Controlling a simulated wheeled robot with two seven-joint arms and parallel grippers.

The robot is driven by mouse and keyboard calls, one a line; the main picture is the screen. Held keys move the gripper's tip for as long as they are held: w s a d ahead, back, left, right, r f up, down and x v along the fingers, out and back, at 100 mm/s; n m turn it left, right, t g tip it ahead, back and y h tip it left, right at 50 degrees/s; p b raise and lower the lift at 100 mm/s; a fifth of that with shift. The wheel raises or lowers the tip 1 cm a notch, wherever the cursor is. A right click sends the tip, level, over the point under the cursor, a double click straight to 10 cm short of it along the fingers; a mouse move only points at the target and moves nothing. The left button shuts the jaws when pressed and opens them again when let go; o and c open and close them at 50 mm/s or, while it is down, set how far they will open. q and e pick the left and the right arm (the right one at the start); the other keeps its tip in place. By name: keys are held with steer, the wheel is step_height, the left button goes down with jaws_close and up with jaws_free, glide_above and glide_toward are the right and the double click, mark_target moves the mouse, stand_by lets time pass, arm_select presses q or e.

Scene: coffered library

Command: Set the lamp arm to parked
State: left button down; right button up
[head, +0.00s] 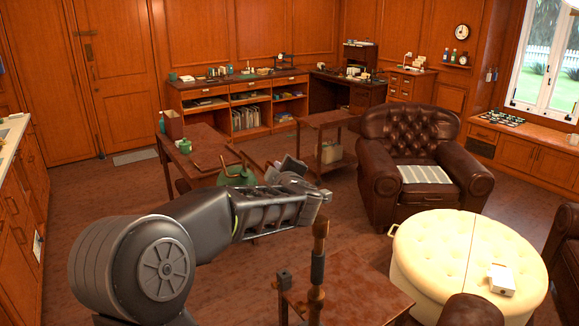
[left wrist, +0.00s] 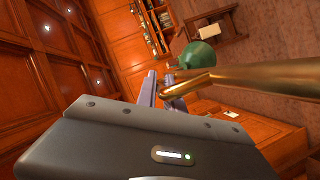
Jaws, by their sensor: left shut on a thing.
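The lamp shows as an upright brass and dark post (head: 318,268) at the front table and a green shade (head: 238,177) beyond my left forearm. In the left wrist view its brass arm (left wrist: 250,75) runs in from the right to my fingers, with the green shade (left wrist: 197,55) just beyond. My left gripper (head: 292,166) is shut on the lamp arm; its fingers also show in the left wrist view (left wrist: 164,88). In the head view most of the lamp arm is hidden behind my arm. My right gripper is not in view.
The front wooden table (head: 352,285) carries the post. A side table (head: 205,152) with a green mug (head: 185,146) stands behind my arm. A leather armchair (head: 415,160) and a cream ottoman (head: 440,245) with a white box (head: 501,279) are at right. Open floor lies left.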

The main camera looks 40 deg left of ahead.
arm_select(q)
steer(key=shift+s+a+n+g+y, duration=0.15)
steer(key=shift+s+n+g+y, duration=0.2)
steer(key=shift+s+g, duration=0.2)
steer(key=c, duration=1.7)
jaws_free()
steer(key=shift+c, duration=0.2)
steer(key=b+v, duration=0.1)
steer(key=v, duration=0.6)
steer(key=shift+s+d+b, duration=0.3)
steer(key=shift+b, duration=0.1)
steer(key=shift+r, duration=0.1)
